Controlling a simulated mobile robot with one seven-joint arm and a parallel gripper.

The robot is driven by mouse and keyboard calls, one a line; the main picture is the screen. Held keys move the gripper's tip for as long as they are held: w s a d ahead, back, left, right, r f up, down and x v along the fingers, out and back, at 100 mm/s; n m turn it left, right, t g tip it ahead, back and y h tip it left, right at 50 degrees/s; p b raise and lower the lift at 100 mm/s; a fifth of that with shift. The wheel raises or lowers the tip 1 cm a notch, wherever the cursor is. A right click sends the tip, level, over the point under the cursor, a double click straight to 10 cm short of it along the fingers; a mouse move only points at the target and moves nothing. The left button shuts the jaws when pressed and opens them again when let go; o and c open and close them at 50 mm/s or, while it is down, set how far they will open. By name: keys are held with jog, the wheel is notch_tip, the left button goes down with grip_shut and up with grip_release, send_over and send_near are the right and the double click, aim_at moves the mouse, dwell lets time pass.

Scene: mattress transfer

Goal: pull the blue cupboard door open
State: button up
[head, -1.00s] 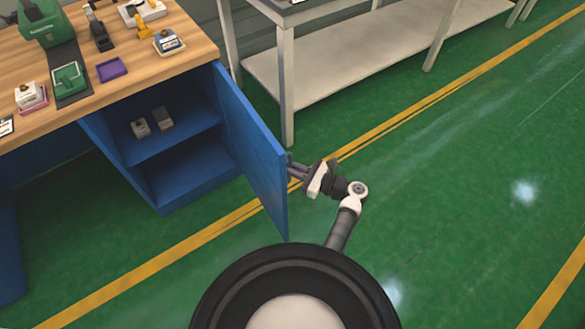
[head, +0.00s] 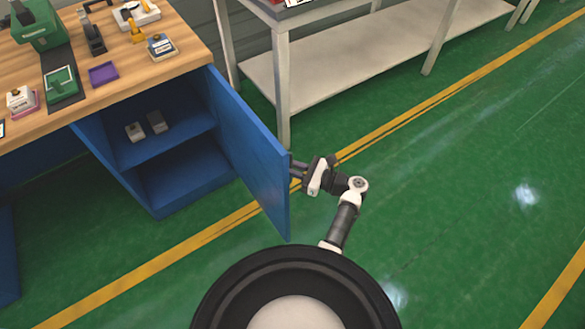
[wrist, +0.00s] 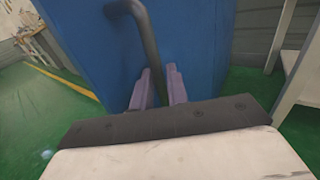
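The blue cupboard door (head: 250,150) stands wide open, swung out from the cupboard (head: 187,190) under the wooden bench. The inside shows a shelf with two small boxes. My gripper (head: 296,168) is at the outer face of the door, near its free edge. In the wrist view the dark bar handle (wrist: 146,35) runs down the blue door (wrist: 205,45) and in between my two purple fingers (wrist: 161,86). The fingers look shut on the handle, though its lower end is hidden between them.
The wooden bench top (head: 130,85) holds a green machine, trays and small parts. A pale metal table (head: 283,90) with a low shelf stands behind the door. Green floor (head: 440,200) with yellow lines is clear to the right.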

jog(key=o, duration=0.3)
jog(key=shift+f, duration=0.1)
jog(key=shift+s+d, duration=0.1)
jog(key=shift+d, duration=0.1)
jog(key=b+v, duration=0.2)
jog(key=v, duration=1.1)
jog(key=shift+d, duration=0.35)
jog(key=shift+s, duration=0.15)
